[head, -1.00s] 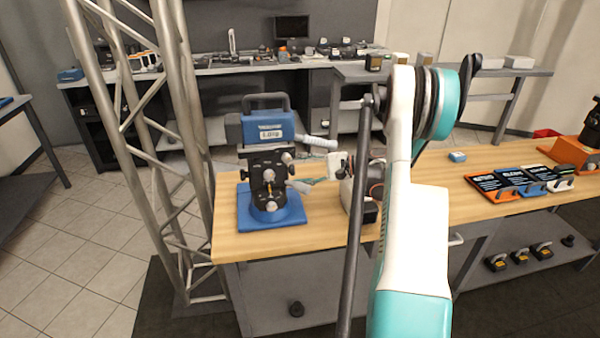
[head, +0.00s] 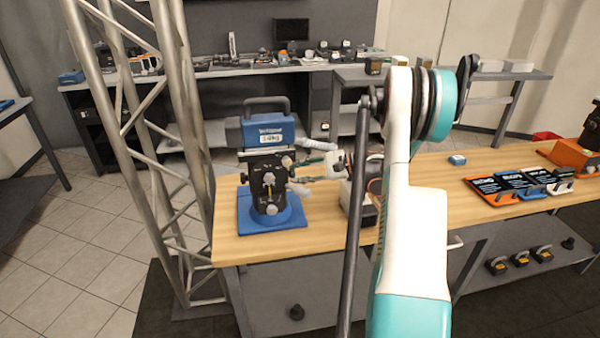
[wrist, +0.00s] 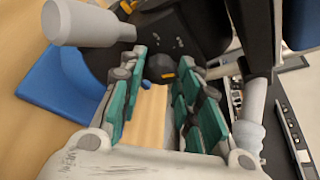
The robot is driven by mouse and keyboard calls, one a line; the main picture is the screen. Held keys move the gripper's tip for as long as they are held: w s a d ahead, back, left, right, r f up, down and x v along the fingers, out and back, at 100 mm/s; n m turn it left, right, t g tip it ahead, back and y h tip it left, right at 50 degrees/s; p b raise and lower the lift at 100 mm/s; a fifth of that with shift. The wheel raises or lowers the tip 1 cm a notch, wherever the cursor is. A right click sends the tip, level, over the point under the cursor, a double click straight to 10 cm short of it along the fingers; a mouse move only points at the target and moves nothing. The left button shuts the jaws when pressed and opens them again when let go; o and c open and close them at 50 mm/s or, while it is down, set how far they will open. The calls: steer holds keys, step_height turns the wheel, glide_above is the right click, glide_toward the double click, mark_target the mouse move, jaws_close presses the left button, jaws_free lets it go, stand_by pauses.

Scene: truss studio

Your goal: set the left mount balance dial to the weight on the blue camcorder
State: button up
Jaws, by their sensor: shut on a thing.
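The blue camcorder (head: 265,131) sits on top of the dark left mount (head: 270,178). A white label on its side carries a weight in kg, too small to read surely. The mount stands on a blue base plate (head: 243,212), also seen in the wrist view (wrist: 60,85). My gripper (head: 303,164) reaches in from the right at the mount's side. In the wrist view, my teal-padded fingers (wrist: 166,68) are around a small dark knob (wrist: 158,68) on the mount, shut on it. The pads largely hide the knob; its setting cannot be read.
Pale grey cylindrical handles (wrist: 85,22) lie close to my fingers in the wrist view. A metal truss (head: 185,130) stands left of the wooden bench (head: 420,190). Black cards (head: 510,184) and an orange-based device (head: 575,155) are at the right.

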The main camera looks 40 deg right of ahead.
steer(key=shift+m+g, duration=0.4)
steer(key=shift+m, duration=0.2)
steer(key=o, duration=1.1)
steer(key=shift+c, duration=0.2)
